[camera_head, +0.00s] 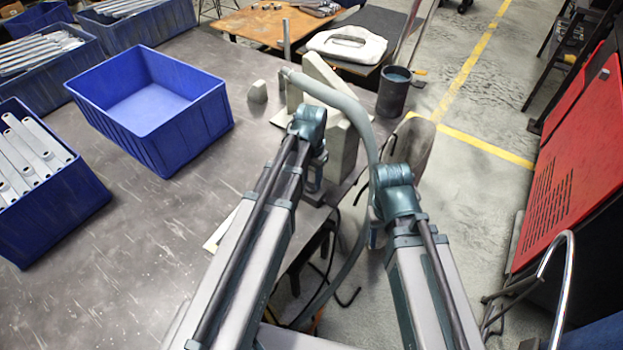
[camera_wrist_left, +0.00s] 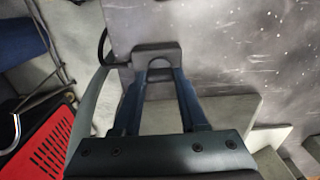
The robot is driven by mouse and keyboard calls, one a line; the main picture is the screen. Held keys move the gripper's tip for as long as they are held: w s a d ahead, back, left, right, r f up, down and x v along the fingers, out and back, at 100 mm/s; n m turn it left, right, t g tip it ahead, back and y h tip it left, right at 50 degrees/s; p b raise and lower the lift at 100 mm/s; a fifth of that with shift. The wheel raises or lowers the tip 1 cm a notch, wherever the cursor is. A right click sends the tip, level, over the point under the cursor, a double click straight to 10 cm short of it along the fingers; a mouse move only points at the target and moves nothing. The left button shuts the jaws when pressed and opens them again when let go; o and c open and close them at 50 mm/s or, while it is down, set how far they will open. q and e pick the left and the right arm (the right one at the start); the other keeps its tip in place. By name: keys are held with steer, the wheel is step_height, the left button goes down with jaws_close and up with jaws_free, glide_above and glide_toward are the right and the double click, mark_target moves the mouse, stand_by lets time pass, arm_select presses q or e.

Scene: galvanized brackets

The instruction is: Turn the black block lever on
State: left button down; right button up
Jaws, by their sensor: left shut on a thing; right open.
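In the left wrist view, a dark grey block (camera_wrist_left: 158,53) with a rounded outline sits between the fingertips of my left gripper (camera_wrist_left: 160,76). It looks like the black block lever, but I cannot read its on or off position. My left gripper is shut on it. In the head view my left gripper (camera_head: 313,190) points down beside the pale upright blocks at the table's edge, and the lever is hidden under my arm there. My right gripper (camera_head: 376,238) is open at the right, off the table's edge, mostly hidden behind its own wrist, with nothing seen in it.
A grey hose (camera_head: 347,101) arches close to both wrists. Pale upright blocks (camera_head: 343,150) and a dark cup (camera_head: 393,92) stand nearby. An empty blue bin (camera_head: 205,118) and a blue bin of metal brackets (camera_head: 62,215) are at left. A red cabinet (camera_head: 568,180) is at right.

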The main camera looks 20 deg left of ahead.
mark_target(312, 183)
stand_by(0.3)
arm_select(q)
steer(key=shift+c, duration=2.2)
jaws_free()
steer(key=shift+r, duration=0.1)
step_height(312, 183, up, 14)
steer(key=p, duration=1.4)
steer(key=shift+f, duration=0.2)
steer(key=s+d+y, duration=0.1)
steer(key=s+d, duration=0.9)
steer(key=s, duration=0.4)
